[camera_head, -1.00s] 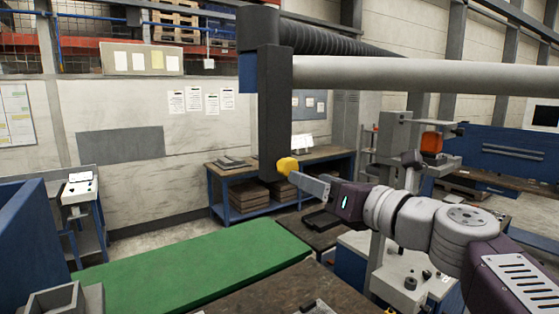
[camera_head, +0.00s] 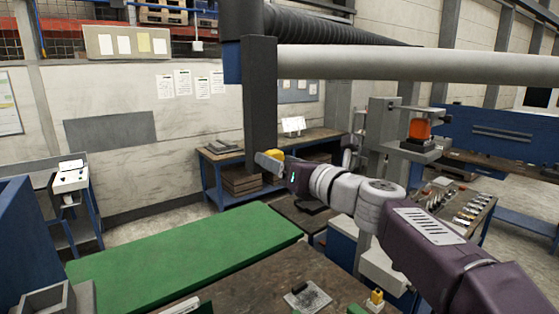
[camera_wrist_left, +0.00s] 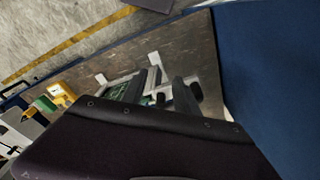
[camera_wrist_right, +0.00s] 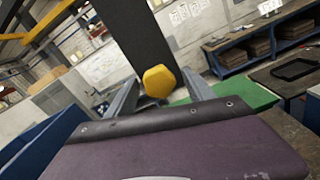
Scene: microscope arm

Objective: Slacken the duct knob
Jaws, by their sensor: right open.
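The duct knob is a yellow faceted knob (camera_head: 273,155) near the bottom of a dark upright post (camera_head: 260,95) under the duct arm. In the right wrist view the knob (camera_wrist_right: 158,82) sits between my right gripper's two fingertips, with the post behind it. My right gripper (camera_head: 265,162) is open around the knob, and its near finger hides part of it in the head view. I cannot tell whether the fingers touch it. My left gripper (camera_wrist_left: 157,82) appears open in its wrist view, over a worktop with small items. It is not in the head view.
A pale horizontal duct tube (camera_head: 390,60) and a black corrugated hose (camera_head: 340,25) run right from the post. A green mat (camera_head: 185,260) lies below left. A workbench (camera_head: 235,165) stands behind. A pillar with an orange container (camera_head: 419,129) stands at right.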

